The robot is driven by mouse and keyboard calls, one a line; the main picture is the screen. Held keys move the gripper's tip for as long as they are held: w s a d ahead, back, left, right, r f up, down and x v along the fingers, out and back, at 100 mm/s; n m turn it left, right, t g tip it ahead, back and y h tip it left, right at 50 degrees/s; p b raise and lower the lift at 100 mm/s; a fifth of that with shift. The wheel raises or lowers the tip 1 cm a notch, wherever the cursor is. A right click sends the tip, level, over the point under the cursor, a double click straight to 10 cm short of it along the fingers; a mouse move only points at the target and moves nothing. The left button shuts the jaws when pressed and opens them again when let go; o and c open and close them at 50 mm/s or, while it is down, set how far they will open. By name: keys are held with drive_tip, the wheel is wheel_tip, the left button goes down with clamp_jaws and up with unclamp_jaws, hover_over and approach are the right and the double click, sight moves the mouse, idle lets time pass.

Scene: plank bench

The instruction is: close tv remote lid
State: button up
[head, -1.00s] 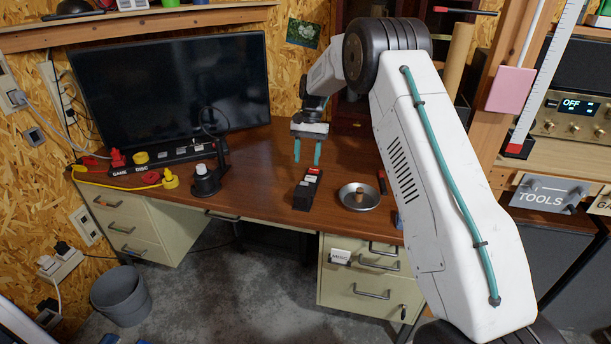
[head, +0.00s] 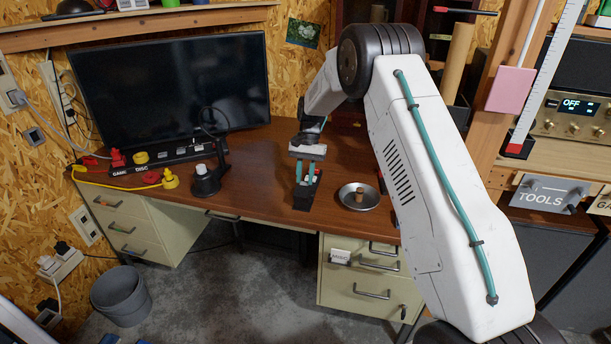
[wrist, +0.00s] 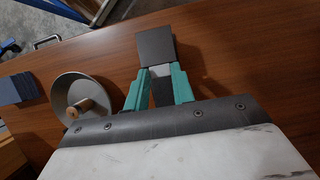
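The TV remote (head: 303,200) is a dark block on the wooden desk, left of the metal bowl. Its near dark end (wrist: 155,48) shows in the wrist view, with a light grey patch (wrist: 160,73) behind it between my fingers. My gripper (head: 305,182), with two teal fingers, points down over the remote, its tips low at it. In the wrist view my gripper (wrist: 161,74) has its fingers either side of the grey patch, with a gap narrower than the dark end. Whether they press on anything is unclear. The fingers hide much of the remote, and I cannot make out the lid's position.
A black stand (head: 206,180) and a switch strip (head: 160,161) are to the left. A large monitor (head: 170,85) stands behind. The desk between the stand and remote is clear.

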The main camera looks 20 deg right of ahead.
drive_tip(key=shift+w+d+f, duration=0.25)
drive_tip(key=shift+w+f, duration=0.1)
drive_tip(key=shift+f, duration=0.1)
drive_tip(key=shift+w+d+f, duration=0.25)
drive_tip(key=shift+w+f, duration=0.05)
drive_tip(key=shift+f, duration=0.15)
drive_tip(key=o, duration=1)
drive_tip(key=shift+f, duration=0.1)
drive_tip(key=v, duration=0.8)
drive_tip(key=shift+s, duration=0.1)
